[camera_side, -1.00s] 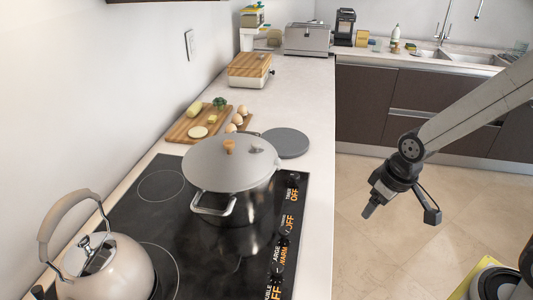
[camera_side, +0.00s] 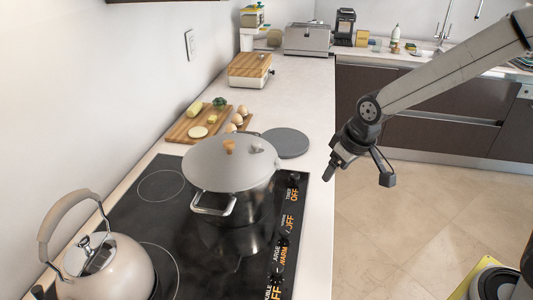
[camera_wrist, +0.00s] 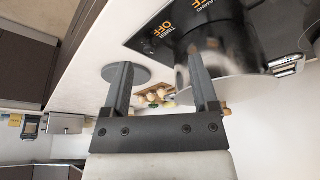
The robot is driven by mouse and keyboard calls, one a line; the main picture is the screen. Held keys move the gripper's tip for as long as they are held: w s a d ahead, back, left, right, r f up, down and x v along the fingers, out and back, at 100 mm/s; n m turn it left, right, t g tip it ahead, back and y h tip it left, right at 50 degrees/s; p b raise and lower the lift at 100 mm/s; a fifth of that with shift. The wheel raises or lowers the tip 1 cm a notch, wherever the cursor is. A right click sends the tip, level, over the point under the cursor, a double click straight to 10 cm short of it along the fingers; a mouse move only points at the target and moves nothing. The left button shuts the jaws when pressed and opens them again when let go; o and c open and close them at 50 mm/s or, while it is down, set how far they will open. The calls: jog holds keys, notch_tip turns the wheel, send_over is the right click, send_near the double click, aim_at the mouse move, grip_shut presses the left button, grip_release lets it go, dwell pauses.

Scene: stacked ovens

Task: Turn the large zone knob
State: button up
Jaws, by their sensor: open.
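The black cooktop (camera_side: 150,215) has a row of small dark knobs along its right edge, with orange-lettered labels. The label partly reading "LARGE" and "WARM" (camera_side: 281,258) is near the front of that row. The dark knob beside it is hard to make out against the black glass. My gripper (camera_side: 358,177) is open and empty, above the floor just right of the counter edge, beyond the large-zone label and higher than the cooktop. In the wrist view my gripper (camera_wrist: 158,68) shows two spread fingers. A "TIMER OFF" label (camera_wrist: 161,32) shows there, but not the large-zone label.
A lidded pot (camera_side: 230,165) stands on the cooktop close to the labels. A kettle (camera_side: 108,268) stands at front left. A round grey disc (camera_side: 286,143) and a cutting board (camera_side: 185,134) with food and eggs lie behind.

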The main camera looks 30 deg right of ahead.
jog(key=w+a+r+n, duration=0.1)
jog(key=w+a+r, duration=0.3)
jog(key=w+a, duration=0.1)
jog(key=w+a+r+n+t+y, duration=0.1)
jog(key=w+a+r, duration=0.4)
jog(key=w, duration=0.3)
jog(key=shift+w+a+n+y, duration=0.25)
jog(key=shift+a+n+y, duration=0.05)
jog(key=shift+a, duration=0.1)
jog(key=n+g+h, duration=0.6)
jog(key=n+g, duration=0.1)
jog(key=n, duration=0.2)
send_near(276, 267)
jog(key=shift+s+d+f, duration=0.15)
jog(key=shift+s+f, duration=0.1)
jog(key=shift+f, duration=0.2)
jog(key=shift+x, duration=3.9)
